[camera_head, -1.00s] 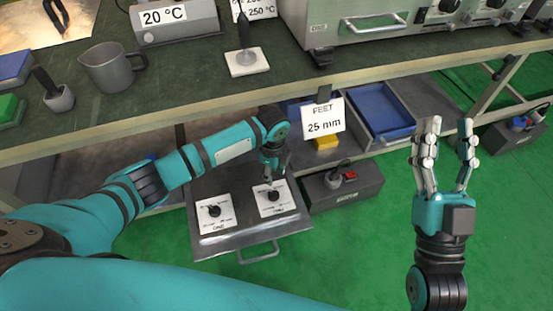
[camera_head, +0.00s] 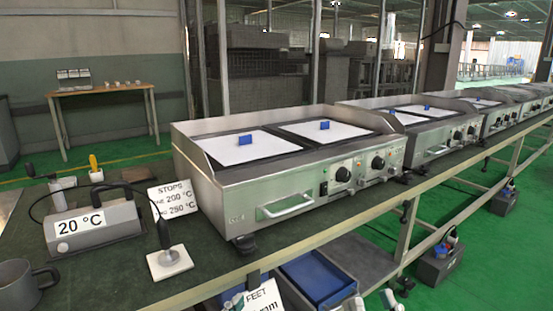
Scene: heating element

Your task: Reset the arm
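My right gripper (camera_head: 373,303) shows only as two fingertips at the bottom edge. The tips stand apart with nothing between them, in front of the workbench. My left gripper's fingers cannot be made out there. The rest of both arms is out of view.
A steel griddle (camera_head: 290,165) with knobs stands on the green-topped bench, and more stand along it. A 20 °C meter (camera_head: 93,227), a probe on a white block (camera_head: 169,262), a STOPS sign (camera_head: 173,205) and a mug (camera_head: 22,285) are at the left. A blue bin (camera_head: 318,280) sits below.

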